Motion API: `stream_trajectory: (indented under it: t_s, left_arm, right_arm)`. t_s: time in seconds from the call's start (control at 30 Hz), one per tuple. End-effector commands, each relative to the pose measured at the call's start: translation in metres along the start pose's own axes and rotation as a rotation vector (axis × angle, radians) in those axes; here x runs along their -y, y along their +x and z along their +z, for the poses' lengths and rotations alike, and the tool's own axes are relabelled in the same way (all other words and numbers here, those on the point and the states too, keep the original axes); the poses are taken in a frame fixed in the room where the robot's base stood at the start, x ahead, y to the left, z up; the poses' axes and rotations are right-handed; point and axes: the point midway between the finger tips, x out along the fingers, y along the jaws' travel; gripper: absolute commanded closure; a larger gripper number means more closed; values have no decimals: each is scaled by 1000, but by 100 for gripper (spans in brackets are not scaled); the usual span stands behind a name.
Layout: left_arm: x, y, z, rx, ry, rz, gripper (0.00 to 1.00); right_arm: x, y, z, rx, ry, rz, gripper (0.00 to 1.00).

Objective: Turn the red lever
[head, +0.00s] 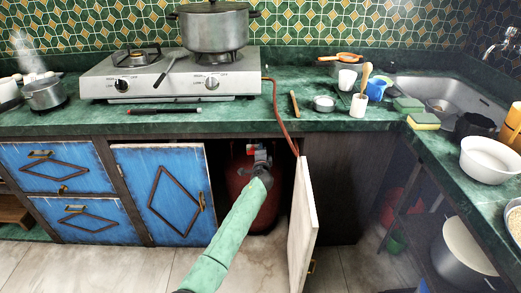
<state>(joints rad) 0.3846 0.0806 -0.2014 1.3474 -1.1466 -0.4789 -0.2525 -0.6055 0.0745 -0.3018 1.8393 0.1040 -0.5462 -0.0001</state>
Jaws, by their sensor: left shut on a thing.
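A red gas cylinder (238,182) stands inside the open cabinet under the counter. On its top is a grey valve or regulator with a small red lever (251,148). My left arm, in a pale green sleeve, reaches up from the bottom of the head view. My left gripper (262,166) is at the valve and shut on the red lever. The fingers are small and dark here, and the exact contact is partly hidden. My right gripper is not in view.
An open cabinet door (303,215) stands just right of my left arm. An orange hose (282,122) drops from the two-burner stove (175,80) over the counter edge. A pot (213,30) sits on the stove. The floor in front is clear.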

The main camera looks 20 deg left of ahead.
Motion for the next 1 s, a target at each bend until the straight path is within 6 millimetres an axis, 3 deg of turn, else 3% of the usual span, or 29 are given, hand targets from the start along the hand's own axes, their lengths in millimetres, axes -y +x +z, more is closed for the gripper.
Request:
stream_trajectory:
  t_s: [0.7,0.73,0.8,1.0]
  left_arm:
    - [-3,0,0,0,70,0,100]
    - [-3,0,0,0,70,0,84]
    - [-3,0,0,0,70,0,70]
    - [-3,0,0,0,69,0,67]
  right_arm:
    - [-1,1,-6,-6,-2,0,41]
    - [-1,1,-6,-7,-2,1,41]
    - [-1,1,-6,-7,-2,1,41]
    - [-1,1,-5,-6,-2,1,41]
